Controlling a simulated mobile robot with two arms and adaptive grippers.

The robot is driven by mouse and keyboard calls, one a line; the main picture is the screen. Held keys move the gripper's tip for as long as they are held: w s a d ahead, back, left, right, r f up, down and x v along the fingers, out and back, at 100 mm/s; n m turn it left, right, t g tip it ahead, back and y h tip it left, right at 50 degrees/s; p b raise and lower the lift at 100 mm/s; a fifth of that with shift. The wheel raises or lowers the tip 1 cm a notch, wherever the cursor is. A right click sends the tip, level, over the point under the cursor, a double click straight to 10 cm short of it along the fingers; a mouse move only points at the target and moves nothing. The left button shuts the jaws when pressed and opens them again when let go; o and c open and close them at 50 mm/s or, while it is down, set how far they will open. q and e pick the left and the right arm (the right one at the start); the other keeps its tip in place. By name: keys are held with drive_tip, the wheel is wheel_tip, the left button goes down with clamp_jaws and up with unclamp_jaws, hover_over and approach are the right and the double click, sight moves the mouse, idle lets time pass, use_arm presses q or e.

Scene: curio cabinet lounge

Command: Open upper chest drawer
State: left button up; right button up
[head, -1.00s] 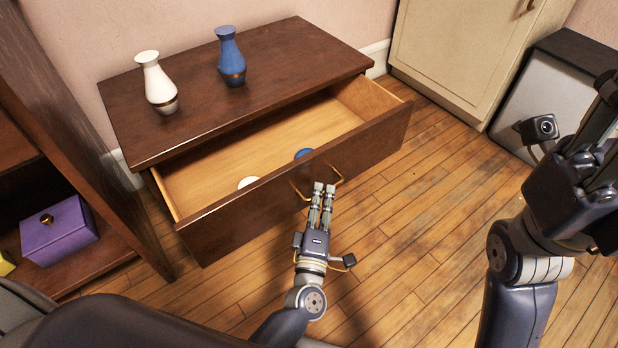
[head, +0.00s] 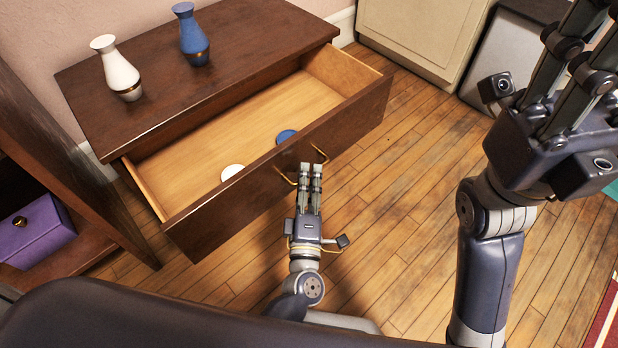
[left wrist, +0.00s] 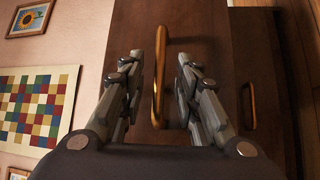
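The upper drawer (head: 345,127) of the dark wooden chest (head: 265,28) stands well out, showing its pale wooden inside. It has a brass handle (head: 320,153) on its front, which also shows in the left wrist view (left wrist: 158,75). My left gripper (head: 311,168) is at this handle. In the left wrist view its two fingers (left wrist: 160,62) stand on either side of the handle, with a visible gap on each side. My right gripper (head: 580,65) is raised at the right, away from the chest; its fingers look apart and the tips are partly cut off.
A white vase (head: 118,70) and a blue vase (head: 191,38) stand on the chest. A white round item (head: 232,172) and a blue one (head: 286,136) lie in the drawer. A shelf with a purple box (head: 38,232) is at left. Wooden floor (head: 400,200) is clear in front.

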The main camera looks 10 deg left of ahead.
use_arm(q)
drive_tip(key=s+d+f, duration=0.1)
drive_tip(key=s, duration=1)
drive_tip(key=shift+s+d+f, duration=0.15)
drive_tip(key=shift+s+f, duration=0.15)
drive_tip(key=shift+s, duration=0.1)
